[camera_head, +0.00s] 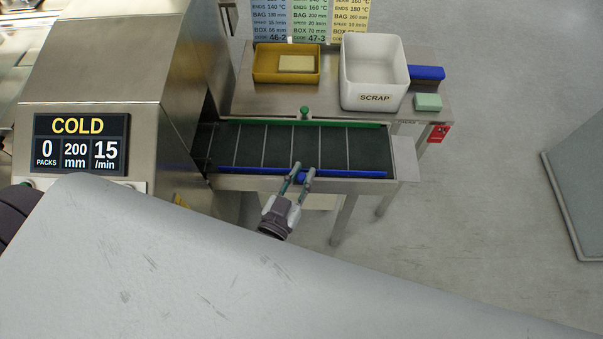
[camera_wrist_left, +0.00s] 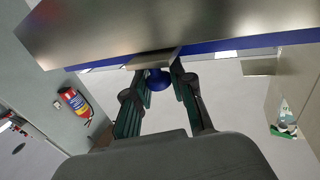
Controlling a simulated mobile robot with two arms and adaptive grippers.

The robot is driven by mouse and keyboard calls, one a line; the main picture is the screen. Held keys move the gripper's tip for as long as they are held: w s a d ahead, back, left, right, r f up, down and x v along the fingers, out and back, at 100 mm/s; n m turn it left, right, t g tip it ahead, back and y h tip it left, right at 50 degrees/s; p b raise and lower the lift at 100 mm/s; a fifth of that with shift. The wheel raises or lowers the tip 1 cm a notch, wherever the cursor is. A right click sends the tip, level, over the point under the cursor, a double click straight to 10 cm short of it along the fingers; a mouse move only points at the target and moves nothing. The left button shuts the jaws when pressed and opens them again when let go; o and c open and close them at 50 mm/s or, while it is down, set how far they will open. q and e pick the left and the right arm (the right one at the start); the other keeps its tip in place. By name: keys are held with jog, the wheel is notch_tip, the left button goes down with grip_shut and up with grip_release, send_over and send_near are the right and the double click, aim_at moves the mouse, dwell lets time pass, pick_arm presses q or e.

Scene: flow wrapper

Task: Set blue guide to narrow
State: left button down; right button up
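The blue guide (camera_head: 345,174) is a long bar along the near edge of the dark conveyor belt (camera_head: 335,149); it also shows in the left wrist view (camera_wrist_left: 272,41). Its round blue knob (camera_wrist_left: 158,79) sticks out below a metal bracket on the near side. My left gripper (camera_head: 303,170) is at the knob, with one finger on each side of it; it also shows in the left wrist view (camera_wrist_left: 160,84). I cannot tell whether the fingers press on the knob. The green guide (camera_head: 340,124) runs along the belt's far edge. My right gripper is not in view.
A machine housing (camera_head: 105,60) with a display reading COLD (camera_head: 80,142) stands at the left. Behind the belt, a table holds a yellow tray (camera_head: 259,79) and a white SCRAP bin (camera_head: 374,97).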

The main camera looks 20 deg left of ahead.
aim_at(302, 172)
pick_arm(q)
jog(key=shift+w+a+r, duration=0.1)
jog(key=shift+w+a, duration=0.1)
jog(key=shift+w, duration=0.5)
jog(key=shift+w+a, duration=0.2)
jog(key=shift+w, duration=0.45)
jog(key=c, duration=1.4)
grip_release()
jog(key=o, duration=0.4)
jog(key=shift+w, duration=0.1)
jog(key=shift+c, duration=0.2)
jog(key=s+a, duration=0.1)
jog(key=s, duration=1.1)
jog(key=shift+a, duration=0.2)
